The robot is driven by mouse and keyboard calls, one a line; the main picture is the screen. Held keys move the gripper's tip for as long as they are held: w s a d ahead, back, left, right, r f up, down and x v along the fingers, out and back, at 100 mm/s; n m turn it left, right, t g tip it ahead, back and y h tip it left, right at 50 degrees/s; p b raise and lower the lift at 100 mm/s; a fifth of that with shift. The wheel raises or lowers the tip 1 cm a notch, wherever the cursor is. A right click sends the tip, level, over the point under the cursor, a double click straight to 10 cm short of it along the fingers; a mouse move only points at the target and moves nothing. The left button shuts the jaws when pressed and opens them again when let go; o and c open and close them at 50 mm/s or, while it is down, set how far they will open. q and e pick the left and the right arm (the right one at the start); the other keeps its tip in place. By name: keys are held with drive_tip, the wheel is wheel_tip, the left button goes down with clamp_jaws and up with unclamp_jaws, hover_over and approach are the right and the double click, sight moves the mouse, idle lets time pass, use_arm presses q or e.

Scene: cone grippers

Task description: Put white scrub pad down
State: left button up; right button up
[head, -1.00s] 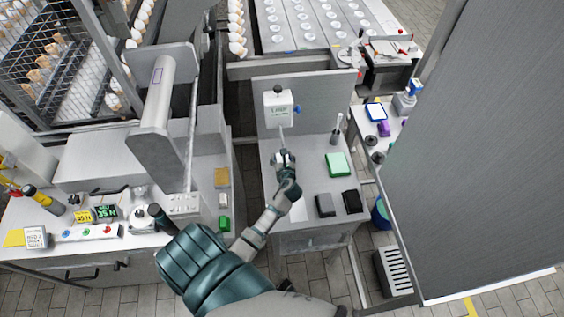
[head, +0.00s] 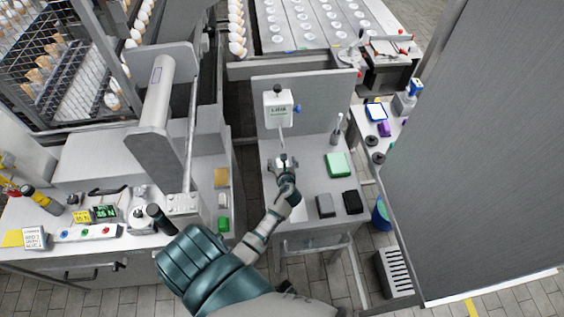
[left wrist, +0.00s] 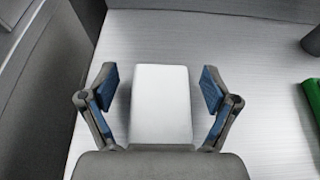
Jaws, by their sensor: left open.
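The white scrub pad (left wrist: 160,104) lies flat on the grey worktop, seen in the left wrist view as a pale block. My left gripper (left wrist: 158,82) is open around it, with one blue-padded finger on each side and a gap between each finger and the pad. In the head view my left gripper (head: 284,161) is over the middle of the small worktop (head: 315,180), below the white dispenser box. There the gripper mostly hides the pad. My right gripper is not in view.
A green pad (head: 338,164) and two dark blocks, one grey (head: 325,206) and one black (head: 352,202), lie to the right on the worktop. The white dispenser (head: 279,108) hangs on the back panel (head: 325,95). A brush-like tool (head: 337,130) stands at the back right.

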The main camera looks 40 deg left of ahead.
use_arm(q)
drive_tip(key=p+v, duration=0.1)
drive_tip(key=v, duration=1.1)
drive_tip(key=shift+f, duration=0.15)
